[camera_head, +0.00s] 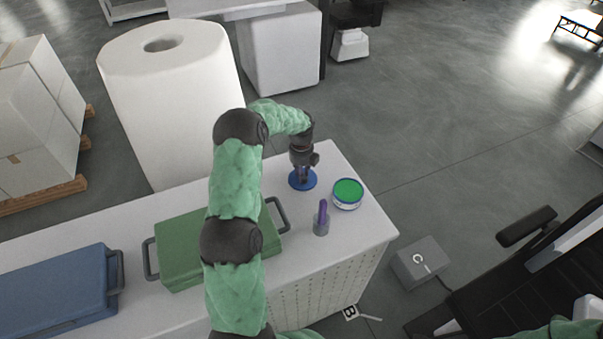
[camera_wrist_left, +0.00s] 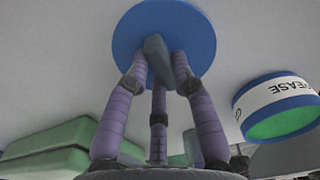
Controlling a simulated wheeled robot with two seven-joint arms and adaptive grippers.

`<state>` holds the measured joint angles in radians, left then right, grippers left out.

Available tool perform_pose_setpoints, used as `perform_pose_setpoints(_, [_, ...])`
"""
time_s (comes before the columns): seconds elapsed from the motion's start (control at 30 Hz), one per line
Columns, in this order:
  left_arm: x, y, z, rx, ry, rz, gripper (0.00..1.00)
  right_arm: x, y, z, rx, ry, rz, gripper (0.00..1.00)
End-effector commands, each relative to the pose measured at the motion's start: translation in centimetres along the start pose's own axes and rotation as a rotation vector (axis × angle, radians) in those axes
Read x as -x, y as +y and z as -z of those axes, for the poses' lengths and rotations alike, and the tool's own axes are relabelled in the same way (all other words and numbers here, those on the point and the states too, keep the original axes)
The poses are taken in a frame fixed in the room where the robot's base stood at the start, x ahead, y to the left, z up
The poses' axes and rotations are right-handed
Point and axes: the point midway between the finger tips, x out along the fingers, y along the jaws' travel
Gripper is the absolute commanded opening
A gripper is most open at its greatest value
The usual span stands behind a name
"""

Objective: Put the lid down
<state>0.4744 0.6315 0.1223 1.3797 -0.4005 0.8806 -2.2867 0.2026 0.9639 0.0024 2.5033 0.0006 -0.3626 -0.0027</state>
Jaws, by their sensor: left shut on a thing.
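A round blue lid (camera_head: 294,184) is beside the grease tub on the white table (camera_head: 350,240); it also shows in the left wrist view (camera_wrist_left: 130,35). My left gripper (camera_head: 303,176) is above the lid, its fingers (camera_wrist_left: 159,68) shut on the lid's grey knob. The lid looks flat and very near the tabletop; I cannot tell whether it touches. The grease tub (camera_head: 348,193) stands open just right of the lid, with green content and a white label with a blue rim in the left wrist view (camera_wrist_left: 275,100). My right gripper is not in view.
A grey cup with a purple stick (camera_head: 321,220) stands in front of the lid. A green case (camera_head: 180,250) with grey handles and a blue case (camera_head: 60,290) lie to the left. A big white roll (camera_head: 165,100) stands behind the table. The table's right edge is near the tub.

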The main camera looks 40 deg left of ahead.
Motion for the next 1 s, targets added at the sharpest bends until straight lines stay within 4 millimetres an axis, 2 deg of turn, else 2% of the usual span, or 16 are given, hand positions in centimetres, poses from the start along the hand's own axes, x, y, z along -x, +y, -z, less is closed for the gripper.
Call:
perform_pose_setpoints(0.1, [-0.3,0.0,0.0,0.0,0.0,0.0,0.0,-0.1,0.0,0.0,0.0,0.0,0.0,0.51])
perform_pose_setpoints(0.13, [-0.3,0.0,0.0,0.0,0.0,0.0,0.28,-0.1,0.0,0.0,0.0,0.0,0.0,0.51])
perform_pose_setpoints(0.2, [-0.3,0.0,0.0,0.0,0.0,0.0,0.47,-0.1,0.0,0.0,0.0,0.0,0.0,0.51])
perform_pose_setpoints(0.53, [-0.2,0.0,0.0,0.0,0.0,0.0,0.49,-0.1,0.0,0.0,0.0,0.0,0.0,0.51])
perform_pose_setpoints(0.67, [0.6,0.0,0.0,0.0,-0.001,0.001,0.49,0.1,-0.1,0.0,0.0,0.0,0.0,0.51])
perform_pose_setpoints(0.77, [2.1,-0.1,-0.1,0.0,-0.002,0.002,0.49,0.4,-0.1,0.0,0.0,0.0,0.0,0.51])
perform_pose_setpoints(1.0, [6.9,-0.1,-0.1,0.0,-0.003,0.003,0.49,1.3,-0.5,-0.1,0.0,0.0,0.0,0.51])
